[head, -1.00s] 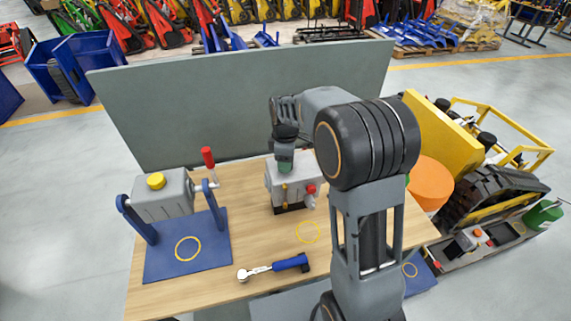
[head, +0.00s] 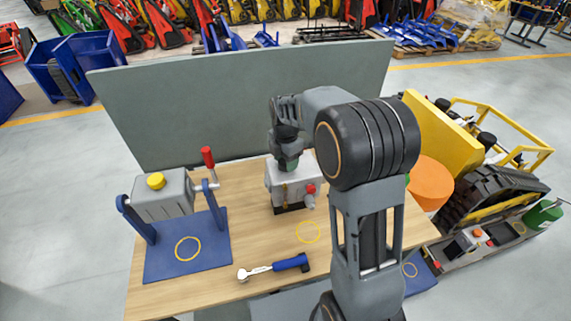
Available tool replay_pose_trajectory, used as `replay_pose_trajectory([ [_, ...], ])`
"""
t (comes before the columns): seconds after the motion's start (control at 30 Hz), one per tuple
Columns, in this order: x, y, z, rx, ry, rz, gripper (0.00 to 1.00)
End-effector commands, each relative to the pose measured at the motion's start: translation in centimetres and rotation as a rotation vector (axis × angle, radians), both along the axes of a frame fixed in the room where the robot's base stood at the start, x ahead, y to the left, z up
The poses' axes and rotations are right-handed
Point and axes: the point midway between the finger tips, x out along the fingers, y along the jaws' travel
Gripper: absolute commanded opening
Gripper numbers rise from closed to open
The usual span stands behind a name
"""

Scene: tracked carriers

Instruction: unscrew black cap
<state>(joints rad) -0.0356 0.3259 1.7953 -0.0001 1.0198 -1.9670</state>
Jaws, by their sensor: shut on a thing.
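A light grey box (head: 279,186) with a red knob (head: 311,189) stands on a black base on the wooden bench. My gripper (head: 289,165) points down onto the top of this box. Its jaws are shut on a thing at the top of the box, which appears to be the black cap. The cap itself is hidden by my jaws and cannot be made out.
A blue stand (head: 163,260) holding a grey canister with a yellow cap (head: 156,181) and a red-handled crank (head: 208,157) is at left. A blue-handled ratchet (head: 290,262) lies in front. A grey panel (head: 230,100) rises behind. A tracked carrier (head: 500,190) stands right.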

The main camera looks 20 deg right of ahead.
Motion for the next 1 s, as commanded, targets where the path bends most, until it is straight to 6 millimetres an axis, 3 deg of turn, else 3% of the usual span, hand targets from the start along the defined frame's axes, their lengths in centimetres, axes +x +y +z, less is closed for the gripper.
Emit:
replay_pose_trajectory([
  [0.3,-0.05,0.00,-0.10,0.001,0.003,0.519,0.33],
  [0.43,-0.05,0.00,-0.11,0.001,0.003,0.665,0.33],
  [0.6,-0.06,-0.01,-0.12,0.001,0.003,0.743,0.33],
  [1.0,-0.07,-0.01,-0.07,0.001,0.004,0.746,0.33],
])
